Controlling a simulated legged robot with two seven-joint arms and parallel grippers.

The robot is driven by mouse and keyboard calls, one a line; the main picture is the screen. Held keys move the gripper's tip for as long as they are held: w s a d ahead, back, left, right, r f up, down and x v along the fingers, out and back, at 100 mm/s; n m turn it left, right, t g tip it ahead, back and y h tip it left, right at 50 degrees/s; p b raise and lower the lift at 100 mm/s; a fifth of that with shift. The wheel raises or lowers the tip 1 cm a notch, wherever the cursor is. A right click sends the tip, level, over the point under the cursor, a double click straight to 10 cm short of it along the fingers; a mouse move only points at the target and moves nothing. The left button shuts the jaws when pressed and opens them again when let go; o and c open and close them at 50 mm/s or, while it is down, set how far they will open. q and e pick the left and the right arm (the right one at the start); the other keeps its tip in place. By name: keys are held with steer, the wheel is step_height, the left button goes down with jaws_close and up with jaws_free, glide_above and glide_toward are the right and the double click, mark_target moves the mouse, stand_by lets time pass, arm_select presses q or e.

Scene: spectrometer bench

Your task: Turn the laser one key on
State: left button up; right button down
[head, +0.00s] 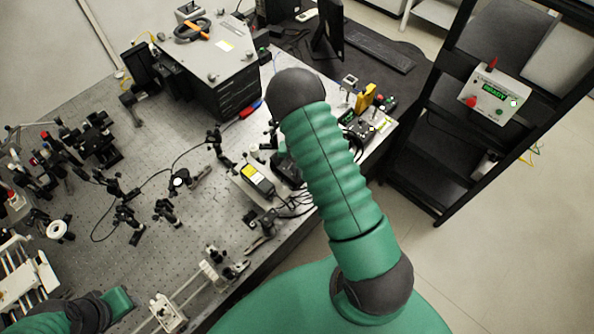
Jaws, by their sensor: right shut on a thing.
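A dark box (362,129) with a white spot sits on the bench's right end. I cannot tell which part is the laser one key. My right arm rises across the middle, and its sleeve and dark joint hide what lies behind. I cannot make out my right gripper's fingers. My left arm shows at the lower left corner, without its fingers.
The perforated optical bench (150,215) carries several posts and mounts. A box with a yellow label (257,180) lies left of my right arm. A large grey case (210,60) stands at the back. Bare floor (490,240) lies at the lower right, past the black rack (415,185).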

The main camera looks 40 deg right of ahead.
steer(key=m, duration=0.3)
steer(key=shift+m, duration=0.3)
steer(key=shift+m+b, duration=0.3)
steer(key=shift+m, duration=1.2)
steer(key=shift+w, duration=0.1)
steer(key=c, duration=1.6)
jaws_free()
step_height(320, 180, up, 17)
steer(key=b, duration=0.3)
steer(key=shift+f, duration=0.1)
